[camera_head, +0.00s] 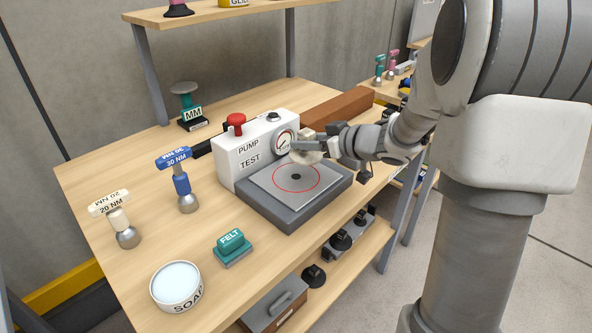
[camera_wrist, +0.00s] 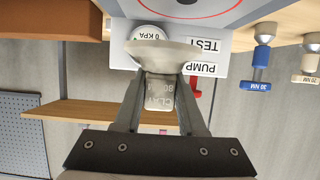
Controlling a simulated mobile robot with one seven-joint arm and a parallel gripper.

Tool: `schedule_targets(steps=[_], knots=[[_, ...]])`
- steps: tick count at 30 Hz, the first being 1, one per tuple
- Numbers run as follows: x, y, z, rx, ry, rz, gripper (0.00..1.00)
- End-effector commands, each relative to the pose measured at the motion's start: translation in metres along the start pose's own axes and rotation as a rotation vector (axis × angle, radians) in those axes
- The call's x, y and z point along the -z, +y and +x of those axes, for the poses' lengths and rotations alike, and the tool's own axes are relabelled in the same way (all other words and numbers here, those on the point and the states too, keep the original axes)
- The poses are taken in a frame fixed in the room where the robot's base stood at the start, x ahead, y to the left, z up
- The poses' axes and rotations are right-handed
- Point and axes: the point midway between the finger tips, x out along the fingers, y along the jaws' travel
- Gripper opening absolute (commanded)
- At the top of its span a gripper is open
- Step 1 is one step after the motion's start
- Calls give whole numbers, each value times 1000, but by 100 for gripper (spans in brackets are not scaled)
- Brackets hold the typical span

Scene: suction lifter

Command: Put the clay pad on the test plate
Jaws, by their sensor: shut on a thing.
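My gripper (camera_head: 318,143) is shut on the clay pad (camera_head: 304,157), above the back right part of the test plate. In the wrist view the clay pad (camera_wrist: 163,54) is a pale round disc with a block handle lettered "CLAY 80". The handle sits between the two fingers of my gripper (camera_wrist: 163,76). The test plate (camera_head: 268,190) is a light grey square with a red circle and a dark centre hole, on a dark grey base. The pad appears apart from the plate; the exact gap is hard to tell.
A white "PUMP TEST" box (camera_head: 243,158) with a red knob and gauge stands behind the plate. A brown block (camera_head: 338,107) lies behind it. A felt pad (camera_head: 231,248), soap tin (camera_head: 176,287), 30 NM tool (camera_head: 184,188) and 20 NM tool (camera_head: 122,225) stand left and in front.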

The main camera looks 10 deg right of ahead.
Motion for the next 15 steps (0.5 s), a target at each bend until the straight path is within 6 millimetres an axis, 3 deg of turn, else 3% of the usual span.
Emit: schedule_targets(steps=[5,10,15], knots=[[-10,-20,15,1,0,-1,0],[-18,-23,20,-1,-1,2,0],[-43,-23,30,-1,-2,2,0]])
